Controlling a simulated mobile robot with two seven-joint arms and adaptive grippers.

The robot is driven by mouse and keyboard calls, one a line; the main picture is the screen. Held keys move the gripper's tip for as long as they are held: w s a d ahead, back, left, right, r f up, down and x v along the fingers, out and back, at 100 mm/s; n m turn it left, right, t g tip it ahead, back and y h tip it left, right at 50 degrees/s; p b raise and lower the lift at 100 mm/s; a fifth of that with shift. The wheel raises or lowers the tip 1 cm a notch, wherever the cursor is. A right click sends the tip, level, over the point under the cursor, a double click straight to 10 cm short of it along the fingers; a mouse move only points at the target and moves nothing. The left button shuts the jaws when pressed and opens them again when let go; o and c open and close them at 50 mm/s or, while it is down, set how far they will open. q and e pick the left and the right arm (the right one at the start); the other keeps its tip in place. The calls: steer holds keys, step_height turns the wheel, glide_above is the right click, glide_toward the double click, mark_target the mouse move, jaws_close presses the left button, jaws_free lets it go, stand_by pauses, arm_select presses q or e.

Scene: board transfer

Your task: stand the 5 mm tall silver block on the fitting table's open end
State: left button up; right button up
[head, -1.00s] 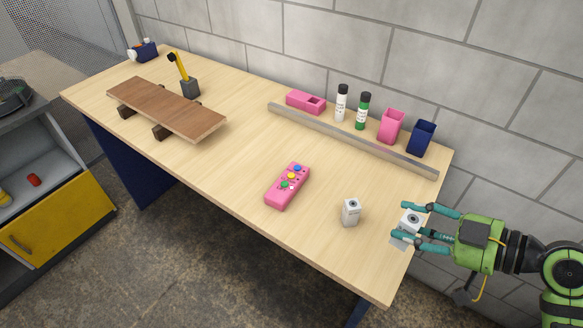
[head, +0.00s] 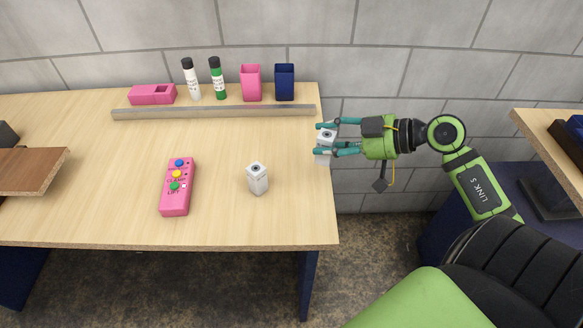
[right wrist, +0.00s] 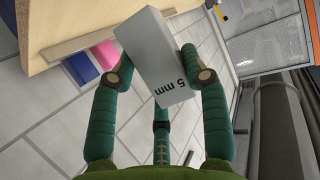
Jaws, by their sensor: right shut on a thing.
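My right gripper (head: 326,142) is shut on a silver block (right wrist: 160,60) whose side reads "5 mm" in the right wrist view. In the head view this block (head: 323,156) is at the right edge of the wooden table (head: 120,225), partly covered by the fingers. Whether it touches the table cannot be told. A second silver block (head: 257,180) with a dark round mark on top stands upright on the table, left of the gripper. My left gripper is not in view.
A pink button box (head: 177,188) lies on the table. A grey rail (head: 215,112) runs along the back, with a pink holder (head: 152,95), two bottles, a pink cup (head: 250,83) and a blue cup (head: 284,83) behind it. A brown board (head: 35,170) is at left. Another table (head: 560,150) is at right.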

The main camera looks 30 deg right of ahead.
steer(key=a+f, duration=0.1)
steer(key=a, duration=0.1)
steer(key=w+a+f, duration=0.1)
steer(key=a, duration=0.1)
steer(key=w+a+f, duration=0.1)
steer(key=a+f, duration=0.1)
steer(key=shift+w+a+p, duration=0.1)
steer(key=shift+p, duration=0.2)
steer(key=shift+f, duration=1.95)
steer(key=o, duration=1.3)
steer(key=shift+f, duration=0.15)
steer(key=b+v, duration=0.1)
steer(key=v, duration=1.1)
steer(key=shift+r, duration=0.25)
